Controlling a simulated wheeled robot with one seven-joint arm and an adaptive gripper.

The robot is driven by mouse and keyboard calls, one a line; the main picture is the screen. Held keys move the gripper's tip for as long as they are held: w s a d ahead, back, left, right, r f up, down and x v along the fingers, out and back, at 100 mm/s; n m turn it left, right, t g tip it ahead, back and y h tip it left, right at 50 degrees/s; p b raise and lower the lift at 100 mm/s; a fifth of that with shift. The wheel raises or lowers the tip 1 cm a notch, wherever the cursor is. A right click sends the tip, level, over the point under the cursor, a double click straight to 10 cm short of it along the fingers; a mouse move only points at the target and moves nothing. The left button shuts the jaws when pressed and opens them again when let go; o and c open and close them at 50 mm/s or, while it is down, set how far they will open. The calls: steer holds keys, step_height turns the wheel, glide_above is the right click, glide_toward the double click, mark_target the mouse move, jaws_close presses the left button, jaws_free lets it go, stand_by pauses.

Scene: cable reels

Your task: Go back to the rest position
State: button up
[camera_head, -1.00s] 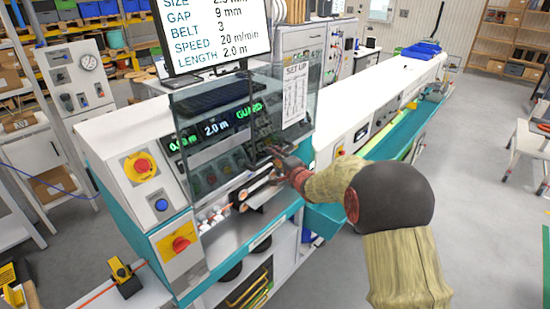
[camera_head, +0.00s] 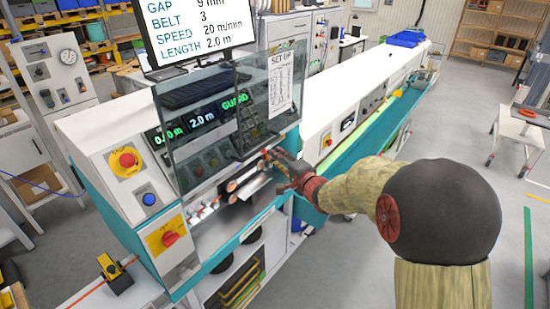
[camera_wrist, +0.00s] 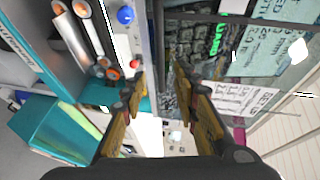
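My gripper (camera_head: 277,164) is in front of the white and teal cable machine (camera_head: 95,128), just below and beside the lower edge of its clear guard (camera_head: 205,105). In the wrist view my gripper (camera_wrist: 157,92) has its two fingers well apart, with nothing between them. The machine's rollers (camera_head: 238,188) are close to the left of the fingers in the head view. They show at the upper left of the wrist view (camera_wrist: 84,30). From the head view, I cannot tell whether the fingertips touch anything.
A set-up sheet (camera_head: 281,80) hangs on the guard. A red knob (camera_head: 127,160), a blue button (camera_head: 149,199) and a red switch (camera_head: 169,238) are on the machine's front. A long teal trough (camera_head: 375,135) runs to the back right.

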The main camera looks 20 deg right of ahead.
steer(key=s+d+f+n+g+h+b, duration=0.1)
steer(key=s+d+f+n+g+h, duration=0.55)
steer(key=s+f, duration=0.65)
steer(key=s+a+n+g+y+b, duration=0.1)
steer(key=s+a+n+b, duration=0.1)
steer(key=s, duration=0.8)
steer(key=s+a+r+n+g+y+b, duration=0.1)
steer(key=s+a+n+b, duration=0.2)
steer(key=s+b, duration=0.3)
steer(key=s+a+r+n+g+y+b, duration=0.1)
steer(key=s+a+n+b, duration=0.2)
steer(key=s, duration=1.1)
steer(key=shift+a+r+b, duration=0.2)
steer(key=shift+a+b, duration=0.55)
steer(key=shift+b, duration=0.05)
